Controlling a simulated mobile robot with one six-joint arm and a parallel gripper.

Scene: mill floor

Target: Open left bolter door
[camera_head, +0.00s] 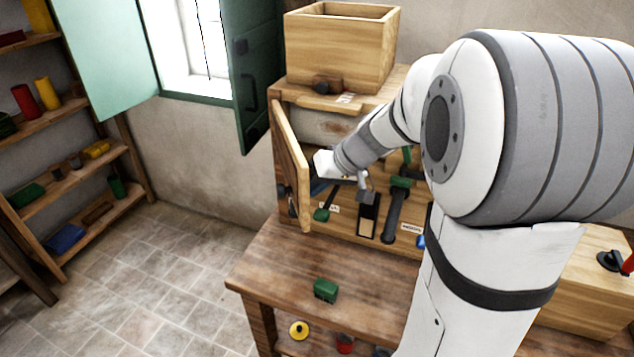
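The bolter (345,225) is a wooden cabinet on the workbench. Its left door (291,165) stands swung outward at the cabinet's left side, seen at a steep angle, with the interior open to view. My gripper (343,184) is at the end of the white and grey arm, just right of the door and in front of the cabinet opening. Its fingers are small and partly lost against the dark interior, so I cannot tell whether they are open, shut or touching the door. My arm hides the cabinet's right part.
A green block (325,290) lies on the workbench (290,262). Tools with green and dark parts (395,208) sit inside the cabinet. An open wooden box (340,50) stands on top. A green window shutter (255,80) hangs close behind left. Shelves (75,180) line the left; the floor between is clear.

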